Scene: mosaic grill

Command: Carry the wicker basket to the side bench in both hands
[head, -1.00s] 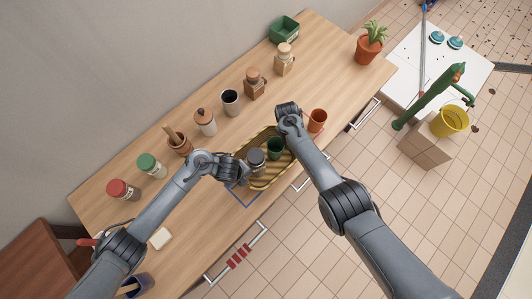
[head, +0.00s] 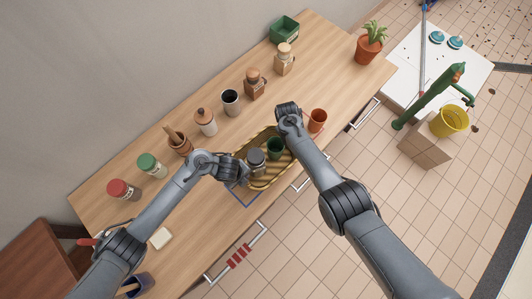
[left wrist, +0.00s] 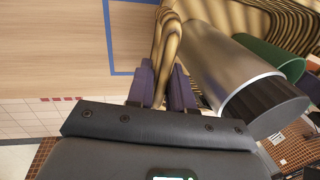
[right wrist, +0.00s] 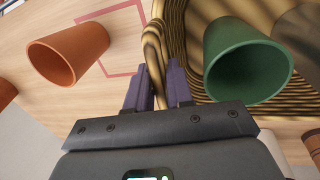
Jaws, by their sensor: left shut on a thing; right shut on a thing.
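The wicker basket (head: 262,184) is in the middle of the head view, at the long wooden counter. It holds a green cup (head: 275,148) and a grey jar with a dark lid (head: 256,160). My left gripper (left wrist: 163,88) is shut on the basket's wicker handle or rim (left wrist: 167,40) at its left end. My right gripper (right wrist: 160,88) is shut on the opposite end (right wrist: 153,48). The green cup (right wrist: 248,65) also shows in the right wrist view. I cannot tell whether the basket's underside touches the counter.
A blue outline (left wrist: 110,50) marks the counter by the basket's left end. An orange cup (head: 318,120) stands close to the right gripper. Several jars and mills line the counter's back. A brown wooden surface (head: 38,225) lies at lower left; tiled floor is at right.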

